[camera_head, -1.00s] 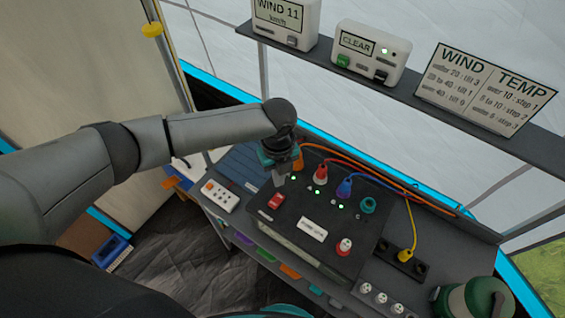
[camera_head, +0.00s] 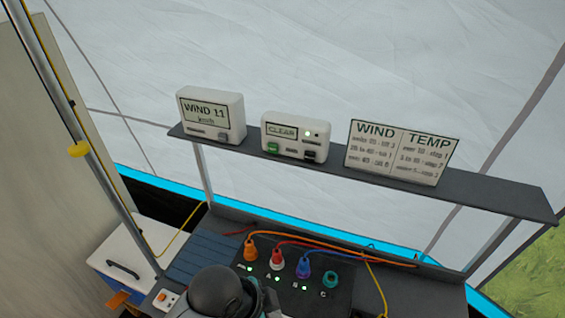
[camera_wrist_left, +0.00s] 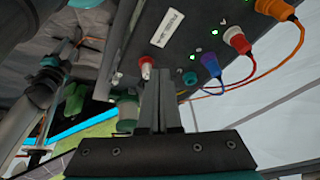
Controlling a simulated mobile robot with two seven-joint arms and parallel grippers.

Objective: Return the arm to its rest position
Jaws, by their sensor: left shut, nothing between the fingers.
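My left gripper (camera_wrist_left: 158,100) is shut and empty in the left wrist view, its two fingers together. It points toward the black control box (camera_wrist_left: 185,60), apart from it as far as I can see. A dark rounded part of my left arm shows at the bottom of the head view, in front of the box (camera_head: 330,301); the fingers are hidden there. My right gripper cannot be made out in either view.
The box carries orange (camera_head: 250,252), red (camera_head: 277,262) and blue (camera_head: 303,270) plugs with cables, and a teal socket (camera_head: 330,280). Above it, a shelf (camera_head: 480,200) holds a wind display (camera_head: 210,113), a "CLEAR" unit (camera_head: 296,137) and a chart (camera_head: 402,150). A white cooler (camera_head: 125,260) stands left.

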